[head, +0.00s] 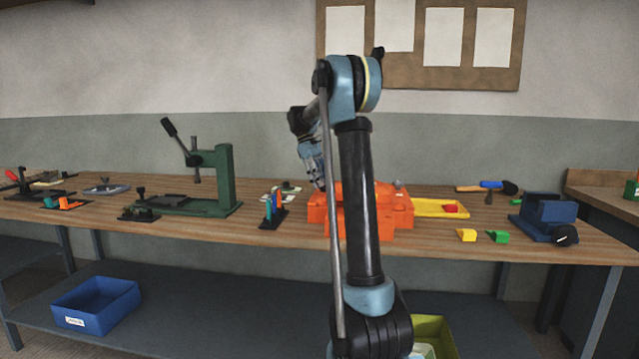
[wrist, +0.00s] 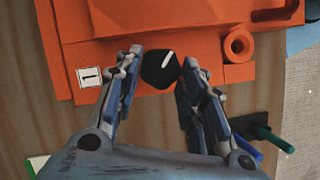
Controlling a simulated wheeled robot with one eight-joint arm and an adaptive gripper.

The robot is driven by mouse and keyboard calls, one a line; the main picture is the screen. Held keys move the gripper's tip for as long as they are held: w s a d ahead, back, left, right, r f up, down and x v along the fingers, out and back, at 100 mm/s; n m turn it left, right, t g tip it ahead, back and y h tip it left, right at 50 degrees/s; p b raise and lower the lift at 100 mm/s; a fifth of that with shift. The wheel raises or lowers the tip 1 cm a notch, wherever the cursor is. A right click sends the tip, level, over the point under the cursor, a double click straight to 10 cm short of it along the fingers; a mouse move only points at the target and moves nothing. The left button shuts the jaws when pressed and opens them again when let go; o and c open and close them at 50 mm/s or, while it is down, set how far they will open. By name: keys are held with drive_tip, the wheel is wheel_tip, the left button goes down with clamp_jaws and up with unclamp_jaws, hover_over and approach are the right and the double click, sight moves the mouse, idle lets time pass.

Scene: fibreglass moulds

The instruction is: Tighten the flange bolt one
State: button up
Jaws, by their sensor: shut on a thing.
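The orange mould (head: 398,212) stands on the bench, partly hidden behind my arm; it also fills the top of the wrist view (wrist: 200,28). Flange bolt one (wrist: 160,70) has a black head with a white line, at the mould's near edge beside a white label marked 1 (wrist: 90,77). The line slants up to the right. My gripper (wrist: 162,64) has a finger on each side of the black head and is shut on it. In the head view my gripper (head: 319,178) reaches down at the mould's left end, and the bolt cannot be made out.
An orange ring-shaped boss (wrist: 238,45) stands right of the bolt. A rack of coloured tools (head: 272,209) is close left of the mould. A green press (head: 222,180) stands further left. A yellow tray (head: 428,208), small blocks and a blue vise (head: 546,215) are right.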

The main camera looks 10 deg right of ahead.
drive_tip(key=m, duration=0.2)
drive_tip(key=m+y, duration=0.1)
drive_tip(key=shift+w+d+m+g, duration=0.2)
drive_tip(key=shift+w+m+g, duration=0.1)
drive_tip(key=shift+g, duration=0.1)
drive_tip(key=m, duration=0.2)
drive_tip(key=m+y, duration=0.1)
drive_tip(key=shift+d+m+g, duration=0.2)
drive_tip(key=shift+m+g, duration=0.1)
drive_tip(key=shift+m, duration=0.1)
drive_tip(key=m+y, duration=0.1)
drive_tip(key=m, duration=0.2)
drive_tip(key=shift+d+y, duration=0.2)
drive_tip(key=shift+y, duration=0.2)
drive_tip(key=shift+d+m+y, duration=0.15)
drive_tip(key=shift+m+y, duration=0.45)
drive_tip(key=shift+m, duration=1.1)
drive_tip(key=o, duration=0.8)
drive_tip(key=shift+c, duration=0.2)
